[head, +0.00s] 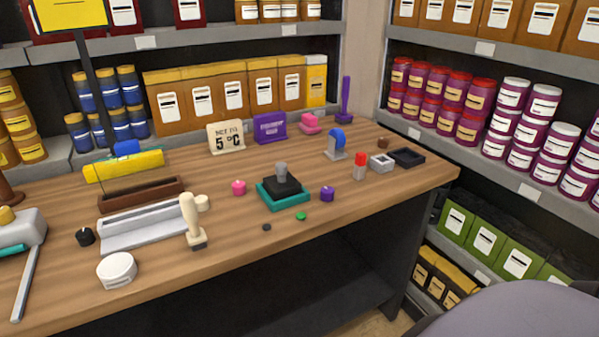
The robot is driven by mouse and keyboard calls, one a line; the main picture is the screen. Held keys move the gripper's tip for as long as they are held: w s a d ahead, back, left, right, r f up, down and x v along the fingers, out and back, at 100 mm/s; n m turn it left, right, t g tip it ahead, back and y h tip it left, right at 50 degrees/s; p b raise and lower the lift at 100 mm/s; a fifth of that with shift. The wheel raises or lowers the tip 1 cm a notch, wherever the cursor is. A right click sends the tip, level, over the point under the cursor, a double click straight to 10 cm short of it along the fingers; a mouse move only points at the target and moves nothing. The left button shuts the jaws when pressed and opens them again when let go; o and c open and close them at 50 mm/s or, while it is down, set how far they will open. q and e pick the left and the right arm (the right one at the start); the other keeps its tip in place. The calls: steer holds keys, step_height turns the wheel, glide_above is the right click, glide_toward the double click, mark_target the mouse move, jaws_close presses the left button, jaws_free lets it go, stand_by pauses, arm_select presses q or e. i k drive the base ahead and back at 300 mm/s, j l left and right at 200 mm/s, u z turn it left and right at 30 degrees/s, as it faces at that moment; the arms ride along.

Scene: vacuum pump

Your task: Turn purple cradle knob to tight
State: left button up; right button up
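A small purple knob (327,194) stands on the wooden table, right of a teal base (284,198) with a black block and grey knob on top. A pink knob (238,187) is on the other side of that base. The purple knob looks upright; it is too small to tell its turned position, or whether it is joined to the teal base. I cannot tell for certain which part is the cradle. Neither of my grippers is in view.
The wooden table (370,205) also holds a grey trough (155,229), a cream-handled stamp (192,222), a white round tub (117,270), a purple sign (270,128) and a blue-topped device (336,145). Shelves of jars and boxes stand behind and right. The table's front middle is mostly clear.

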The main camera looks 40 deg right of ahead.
mark_target(327, 193)
steer(key=k+z, duration=0.1)
steer(key=z, duration=1.2)
